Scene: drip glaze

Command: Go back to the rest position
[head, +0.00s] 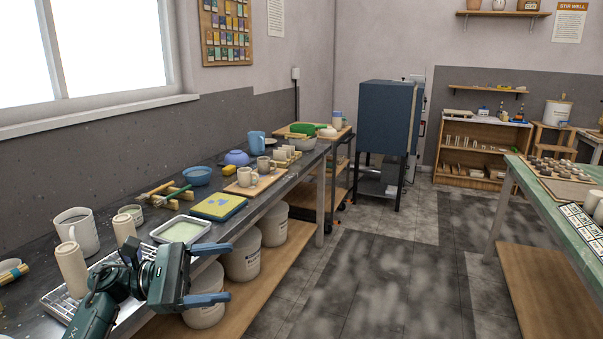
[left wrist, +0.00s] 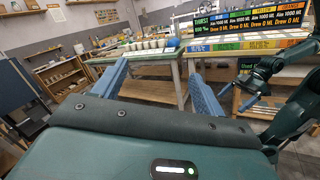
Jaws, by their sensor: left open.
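My left gripper (head: 218,273) is in the lower left of the head view, in front of the workbench edge. Its two blue fingers are spread apart with nothing between them. In the left wrist view the same fingers (left wrist: 160,90) stand apart and empty, facing the room. My right arm (left wrist: 290,95) shows at the right edge of the left wrist view, with small blue finger parts near its end; whether those jaws are open is too small to tell. The right gripper does not show in the head view.
The metal workbench (head: 285,172) holds mugs, bowls, a yellow sponge pad (head: 219,206) and a tray of pale glaze (head: 181,230) close behind my left gripper. White buckets (head: 241,259) stand on its lower shelf. A green table (head: 530,185) is at right. The floor between is clear.

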